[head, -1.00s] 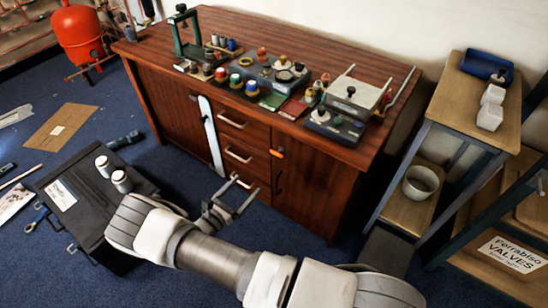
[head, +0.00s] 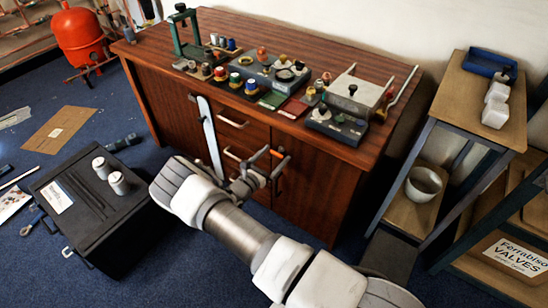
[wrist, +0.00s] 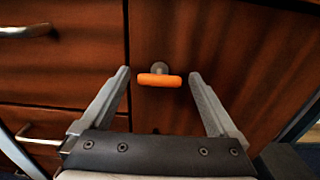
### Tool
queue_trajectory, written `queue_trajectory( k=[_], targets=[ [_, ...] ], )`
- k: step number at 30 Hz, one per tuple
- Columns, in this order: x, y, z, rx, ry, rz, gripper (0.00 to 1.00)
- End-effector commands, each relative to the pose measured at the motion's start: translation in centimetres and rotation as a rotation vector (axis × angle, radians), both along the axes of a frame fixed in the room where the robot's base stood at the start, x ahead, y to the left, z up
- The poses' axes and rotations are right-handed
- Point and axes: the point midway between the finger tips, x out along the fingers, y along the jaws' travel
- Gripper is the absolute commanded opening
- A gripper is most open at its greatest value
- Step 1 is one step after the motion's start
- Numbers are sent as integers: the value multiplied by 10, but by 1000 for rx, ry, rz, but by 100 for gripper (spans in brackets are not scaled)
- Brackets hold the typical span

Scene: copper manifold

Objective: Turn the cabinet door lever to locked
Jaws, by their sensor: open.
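The cabinet door lever (wrist: 159,80) is a short orange bar lying horizontal on a grey round stem in the wrist view. It sits on the brown wooden cabinet door (wrist: 240,40), near its left edge. My gripper (wrist: 159,75) is open, with one finger to the left of the lever and one to the right. There is a gap on both sides, and I see no contact. In the head view my gripper (head: 275,157) is at the cabinet front and mostly hides the lever. The same door shows in the head view (head: 315,190).
Drawers with metal handles (wrist: 25,30) are left of the door. A long pale strip (head: 210,137) stands against the cabinet front. A black case (head: 85,210) with two cylinders lies on the floor at left. A shelf unit (head: 440,140) stands at right.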

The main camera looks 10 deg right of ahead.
Motion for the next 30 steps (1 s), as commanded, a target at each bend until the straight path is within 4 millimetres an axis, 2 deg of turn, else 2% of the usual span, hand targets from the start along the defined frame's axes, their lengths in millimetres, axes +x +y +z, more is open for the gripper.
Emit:
queue_trajectory(
  k=[8, 22, 30],
  targets=[
    [1, -1, 0, 0, 0, 0, 93],
    [1, -1, 0, -1, -1, 0, 9],
    [0, -1, 0, 21, -21, 0, 9]
  ],
)
